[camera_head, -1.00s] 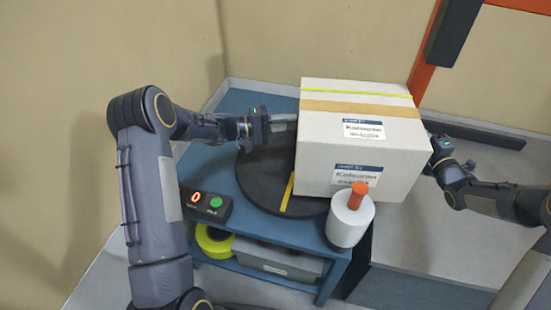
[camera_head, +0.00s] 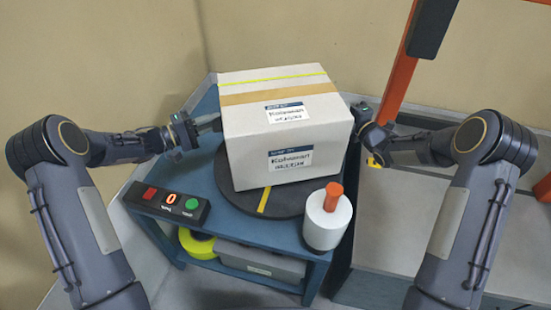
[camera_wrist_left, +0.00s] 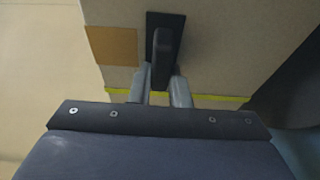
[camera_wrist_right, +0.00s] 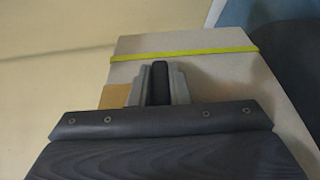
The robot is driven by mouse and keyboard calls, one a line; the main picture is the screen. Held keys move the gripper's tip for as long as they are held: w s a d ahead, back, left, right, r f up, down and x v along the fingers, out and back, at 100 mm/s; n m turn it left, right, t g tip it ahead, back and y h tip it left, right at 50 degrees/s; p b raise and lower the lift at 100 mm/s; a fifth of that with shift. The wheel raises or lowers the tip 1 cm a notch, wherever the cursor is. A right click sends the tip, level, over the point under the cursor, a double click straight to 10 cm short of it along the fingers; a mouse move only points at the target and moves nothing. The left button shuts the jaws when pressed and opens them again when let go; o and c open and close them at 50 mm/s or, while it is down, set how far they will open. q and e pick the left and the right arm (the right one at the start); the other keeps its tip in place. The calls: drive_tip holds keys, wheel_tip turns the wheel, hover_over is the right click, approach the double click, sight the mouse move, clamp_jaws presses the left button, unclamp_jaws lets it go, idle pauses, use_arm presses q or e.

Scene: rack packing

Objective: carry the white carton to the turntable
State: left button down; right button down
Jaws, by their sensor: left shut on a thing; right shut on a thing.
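The white carton (camera_head: 262,145), with tan tape, a yellow strap and printed labels, is upright over the dark round turntable (camera_head: 225,190). The turntable, with a yellow stripe, is on the blue stand (camera_head: 280,238). The carton hides the turntable's back; I cannot tell whether they touch. My left gripper (camera_head: 208,122) is shut on the carton's left side; the left wrist view shows its fingers around a black handle (camera_wrist_left: 165,50). My right gripper (camera_head: 360,122) is at the carton's right side; the right wrist view shows it shut on another black handle (camera_wrist_right: 160,82).
A control box (camera_head: 168,202) with red and green buttons is at the stand's left front. A white bottle-like object (camera_head: 328,224) with an orange top stands at the right front corner. Yellow tape (camera_head: 196,244) and a grey bin (camera_head: 258,262) are on the lower shelf. An orange post (camera_head: 397,65) rises behind.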

drive_tip(key=shift+w+r, duration=0.15)
use_arm(q)
drive_tip(key=shift+a+r, duration=0.15)
drive_tip(key=shift+a, duration=0.1)
drive_tip(key=shift+f, duration=0.3)
use_arm(e)
drive_tip(key=shift+f, duration=0.25)
